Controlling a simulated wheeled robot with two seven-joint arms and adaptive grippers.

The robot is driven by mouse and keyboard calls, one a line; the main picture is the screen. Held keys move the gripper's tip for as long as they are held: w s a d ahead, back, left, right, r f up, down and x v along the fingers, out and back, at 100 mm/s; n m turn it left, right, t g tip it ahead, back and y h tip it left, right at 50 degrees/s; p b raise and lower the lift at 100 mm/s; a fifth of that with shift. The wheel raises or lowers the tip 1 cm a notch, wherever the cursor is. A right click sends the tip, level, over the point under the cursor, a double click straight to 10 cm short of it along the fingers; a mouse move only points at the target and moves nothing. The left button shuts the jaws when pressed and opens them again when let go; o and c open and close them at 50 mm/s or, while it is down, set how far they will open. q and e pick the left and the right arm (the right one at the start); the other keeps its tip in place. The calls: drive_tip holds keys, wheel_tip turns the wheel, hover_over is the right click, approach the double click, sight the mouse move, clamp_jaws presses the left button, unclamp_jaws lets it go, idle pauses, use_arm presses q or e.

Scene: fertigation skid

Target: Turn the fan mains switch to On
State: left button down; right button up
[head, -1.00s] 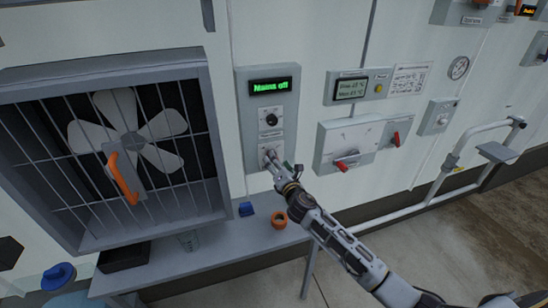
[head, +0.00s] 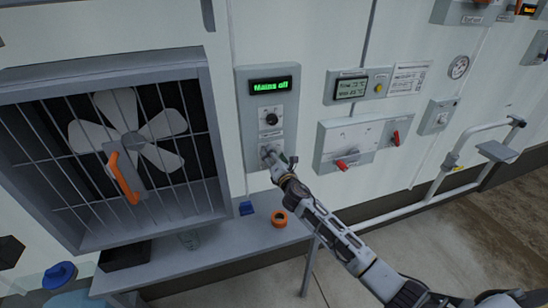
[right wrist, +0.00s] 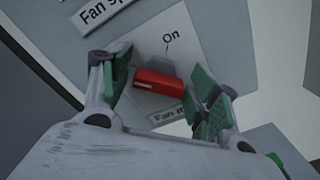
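The fan control box (head: 284,84) hangs on the wall right of the fan, and its green display (head: 271,86) reads "Mains off". The red handle of the fan mains switch (right wrist: 160,82) shows in the right wrist view, lying roughly crosswise below the "On" mark (right wrist: 172,38). My right gripper (right wrist: 160,88) is open, with a green-padded finger on each side of the handle. A small gap shows on the right; contact on the left is unclear. In the head view my right gripper (head: 273,163) covers the switch. My left gripper is not in view.
A black knob (head: 272,118) sits above the mains switch. Another box with a red handle (head: 346,163) is to the right. The caged fan (head: 130,125) is at left. A shelf below (head: 215,247) holds a blue item (head: 246,208) and an orange ring (head: 279,218).

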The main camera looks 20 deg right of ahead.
drive_tip(key=c, duration=0.7)
drive_tip(key=shift+m, duration=0.3)
drive_tip(key=m+b, duration=0.1)
drive_tip(key=m, duration=0.2)
drive_tip(key=shift+f, duration=0.15)
drive_tip(key=m, duration=0.3)
drive_tip(key=shift+m+b, duration=0.35)
drive_tip(key=shift+m, duration=0.05)
drive_tip(key=m, duration=0.5)
drive_tip(key=shift+f, duration=0.1)
drive_tip(key=m, duration=0.5)
drive_tip(key=shift+m, duration=0.3)
drive_tip(key=shift+c, duration=0.3)
